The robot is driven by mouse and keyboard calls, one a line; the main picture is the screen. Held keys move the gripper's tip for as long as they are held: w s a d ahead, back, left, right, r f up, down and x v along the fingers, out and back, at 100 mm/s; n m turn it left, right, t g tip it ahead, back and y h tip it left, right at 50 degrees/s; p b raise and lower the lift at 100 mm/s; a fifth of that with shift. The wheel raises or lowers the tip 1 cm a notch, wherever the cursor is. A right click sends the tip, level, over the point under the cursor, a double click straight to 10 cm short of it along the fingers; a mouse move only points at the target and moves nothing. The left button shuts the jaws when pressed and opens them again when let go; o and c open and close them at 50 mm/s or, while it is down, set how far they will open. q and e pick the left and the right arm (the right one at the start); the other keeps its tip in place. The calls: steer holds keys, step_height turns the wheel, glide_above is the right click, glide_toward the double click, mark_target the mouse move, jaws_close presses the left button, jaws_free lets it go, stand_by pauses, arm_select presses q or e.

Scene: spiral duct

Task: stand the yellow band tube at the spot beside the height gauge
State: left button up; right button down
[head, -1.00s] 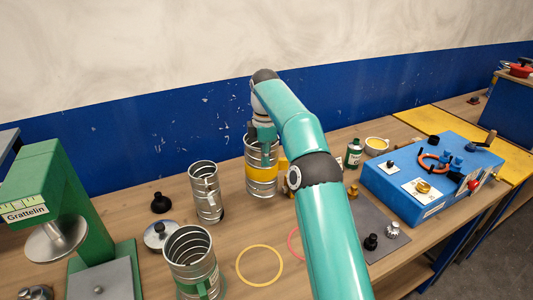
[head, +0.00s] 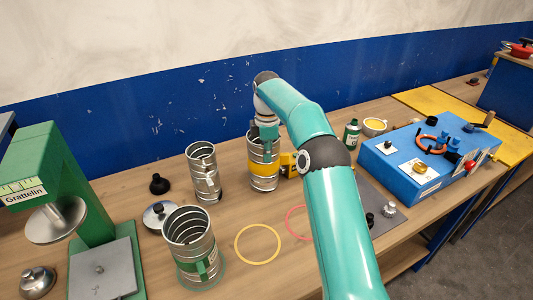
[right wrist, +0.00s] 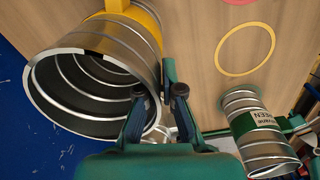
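The yellow band tube (head: 263,169) is a ribbed metal tube, upright at the back of the bench in the head view. My right gripper (head: 266,140) is at its top rim. In the right wrist view my right gripper (right wrist: 159,92) has the tube's wall (right wrist: 90,80) between its fingers, one inside and one outside. I cannot tell whether the tube's foot touches the bench. A green stand labelled Grattelin (head: 75,185), with a scale and a disc, looks like the height gauge at left. A yellow ring (head: 257,243) lies flat on the bench. My left gripper is out of view.
A green band tube (head: 193,246) stands in a green ring near the gauge. A plain tube (head: 204,173) stands left of the yellow band tube. A black knob (head: 159,184) and a lidded disc (head: 158,215) are nearby. A blue box (head: 425,160) is at right. The yellow ring is empty.

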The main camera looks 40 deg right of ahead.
steer(key=shift+f, duration=0.45)
steer(key=c, duration=1.2)
jaws_free()
steer(key=shift+c, duration=0.2)
steer(key=shift+f, duration=0.1)
steer(key=shift+b, duration=0.4)
